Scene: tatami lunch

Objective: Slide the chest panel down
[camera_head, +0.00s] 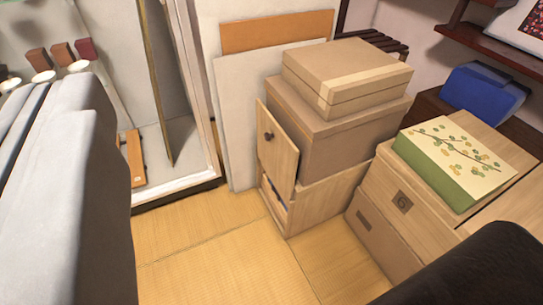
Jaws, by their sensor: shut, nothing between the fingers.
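The chest panel (279,158) is a pale wooden board with a dark round knob near its upper left. It stands upright at the front of a low wooden chest (318,203), in the middle of the view. Its top reaches well above the chest's top, in front of the cardboard box stacked there. Below the panel's lower edge, part of the chest front is open, and something small and blue shows inside. My gripper is not in view.
A large cardboard box (338,130) and a flatter box (350,75) are stacked on the chest. A wooden box (390,215) stands to the right, near a green floral box (430,170). Tatami floor (215,255) is clear in front. Grey bulk (80,190) fills the left.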

